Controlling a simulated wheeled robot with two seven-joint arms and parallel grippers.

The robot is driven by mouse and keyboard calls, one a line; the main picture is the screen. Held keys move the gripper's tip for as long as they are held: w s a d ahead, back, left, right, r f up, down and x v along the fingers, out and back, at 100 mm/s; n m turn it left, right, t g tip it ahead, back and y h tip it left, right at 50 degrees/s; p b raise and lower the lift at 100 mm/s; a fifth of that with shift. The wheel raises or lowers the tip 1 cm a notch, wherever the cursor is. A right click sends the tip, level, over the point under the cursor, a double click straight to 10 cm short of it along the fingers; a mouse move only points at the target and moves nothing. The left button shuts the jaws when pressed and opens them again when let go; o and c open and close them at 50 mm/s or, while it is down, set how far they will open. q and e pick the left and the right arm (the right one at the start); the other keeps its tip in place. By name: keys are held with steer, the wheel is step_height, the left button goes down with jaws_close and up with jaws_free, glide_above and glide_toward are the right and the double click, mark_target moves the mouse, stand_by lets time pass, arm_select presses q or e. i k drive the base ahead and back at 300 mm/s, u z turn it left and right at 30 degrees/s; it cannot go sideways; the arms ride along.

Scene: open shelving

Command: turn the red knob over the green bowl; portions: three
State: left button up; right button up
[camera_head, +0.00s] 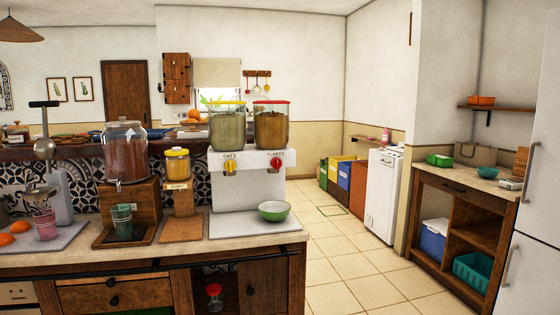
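The red knob (276,163) is on the right of the white dispenser's front, under a label reading FLAKES. A yellow knob (229,167) is on the left, under a label reading OATS. The dispenser (236,192) carries a red-lidded clear container of brown flakes (271,128) above the red knob. The green bowl (274,211) stands upright on the counter below the red knob, slightly right of the dispenser's front; its inside looks pale and empty. Neither of my grippers is in view.
A large glass drink jar (127,155) on a wooden stand and a yellow-lidded honey jar (178,164) stand left of the dispenser. The counter edge (250,239) runs along the front; open floor (350,262) lies right.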

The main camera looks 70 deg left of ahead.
mark_target(275, 163)
steer(key=u, duration=1)
steer(key=i, duration=1.3)
steer(key=u, duration=1.35)
